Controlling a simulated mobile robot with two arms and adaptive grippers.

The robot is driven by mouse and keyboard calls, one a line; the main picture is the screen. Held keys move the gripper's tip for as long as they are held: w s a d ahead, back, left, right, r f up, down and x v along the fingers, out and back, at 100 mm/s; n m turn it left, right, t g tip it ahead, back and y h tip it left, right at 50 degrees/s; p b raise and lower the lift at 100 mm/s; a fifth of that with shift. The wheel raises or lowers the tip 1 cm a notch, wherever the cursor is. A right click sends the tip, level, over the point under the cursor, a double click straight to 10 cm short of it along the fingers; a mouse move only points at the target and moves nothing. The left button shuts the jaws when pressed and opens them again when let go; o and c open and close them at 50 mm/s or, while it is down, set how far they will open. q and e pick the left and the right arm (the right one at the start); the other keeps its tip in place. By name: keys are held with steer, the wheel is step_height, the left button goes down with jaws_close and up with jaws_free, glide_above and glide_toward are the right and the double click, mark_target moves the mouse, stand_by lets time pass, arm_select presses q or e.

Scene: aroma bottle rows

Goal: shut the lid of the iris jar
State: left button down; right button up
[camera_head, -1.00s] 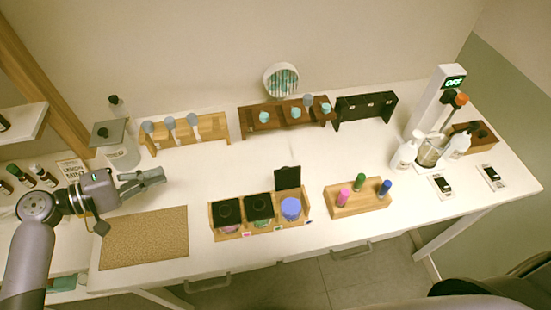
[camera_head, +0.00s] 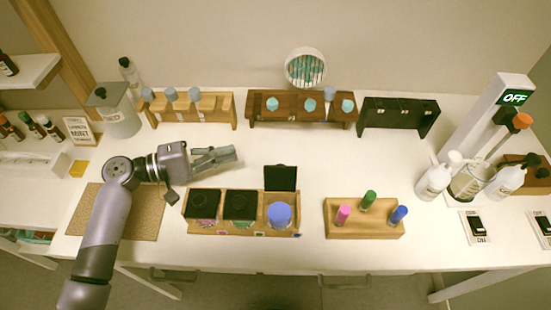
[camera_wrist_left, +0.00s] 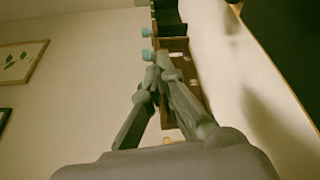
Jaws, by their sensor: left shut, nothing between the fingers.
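A wooden jar tray (camera_head: 270,234) holds three jars in a row near the front of the table. The left jar (camera_head: 203,203) and the middle jar (camera_head: 240,205) have black lids down flat. The right jar (camera_head: 279,215) shows blue contents, and its black lid (camera_head: 281,178) stands upright behind it. No label naming iris can be read. My left gripper (camera_head: 236,154) is shut and empty above the table, behind and left of the raised lid. Its fingers also show together in the left wrist view (camera_wrist_left: 157,68). My right gripper is not in view.
A pen-like block (camera_head: 365,230) with pink, green and blue pegs stands right of the tray. Wooden racks (camera_head: 300,122) line the back. A steel canister (camera_head: 118,122) stands at back left, bottles (camera_head: 434,182) at right. The table's middle is clear.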

mark_target(280, 175)
arm_select(q)
steer(key=d+p, duration=0.7)
steer(key=d, duration=0.2)
steer(key=shift+s+d+f, duration=0.15)
steer(key=shift+s+d, duration=0.1)
steer(key=shift+w, duration=0.1)
